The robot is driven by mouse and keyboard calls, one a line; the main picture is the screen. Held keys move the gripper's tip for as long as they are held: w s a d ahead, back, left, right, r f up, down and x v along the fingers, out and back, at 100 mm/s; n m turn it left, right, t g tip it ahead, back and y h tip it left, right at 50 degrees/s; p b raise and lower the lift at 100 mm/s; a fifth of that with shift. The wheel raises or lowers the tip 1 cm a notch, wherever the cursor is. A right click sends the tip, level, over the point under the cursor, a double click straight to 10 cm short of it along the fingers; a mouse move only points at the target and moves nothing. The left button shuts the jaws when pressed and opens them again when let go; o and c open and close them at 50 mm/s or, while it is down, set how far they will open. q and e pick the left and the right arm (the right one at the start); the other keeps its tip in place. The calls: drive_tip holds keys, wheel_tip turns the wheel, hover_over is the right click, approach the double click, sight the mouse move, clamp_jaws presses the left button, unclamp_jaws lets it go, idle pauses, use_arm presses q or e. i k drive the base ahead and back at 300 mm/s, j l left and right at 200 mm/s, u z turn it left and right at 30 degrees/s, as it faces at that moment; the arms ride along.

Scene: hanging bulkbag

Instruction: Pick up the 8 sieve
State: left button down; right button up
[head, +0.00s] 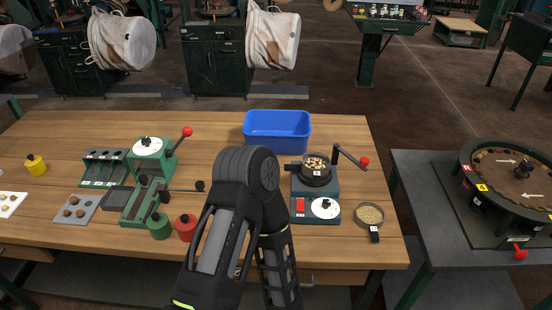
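A small round pan (369,213) with pale grains in it lies at the right front of the wooden table. A short black handle or tag (374,234) with a white mark points toward me; the mark is too small to read. It looks like a sieve, but I cannot confirm that it is the 8 sieve. One of my arms rises in the bottom middle and bends at a dark joint over the table, left of the pan. Neither gripper shows in the view.
A machine with a dark bowl (315,168) and red-knobbed crank stands just left of the pan. A blue bin (277,131) is behind it. A green press (150,165) and green and red pots (187,227) stand left. A grey table (430,220) holds a round sorter (510,175).

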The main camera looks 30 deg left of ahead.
sight(316, 164)
drive_tip(key=u, duration=0.8)
drive_tip(key=l+z, duration=0.4)
drive_tip(key=l, duration=1.1)
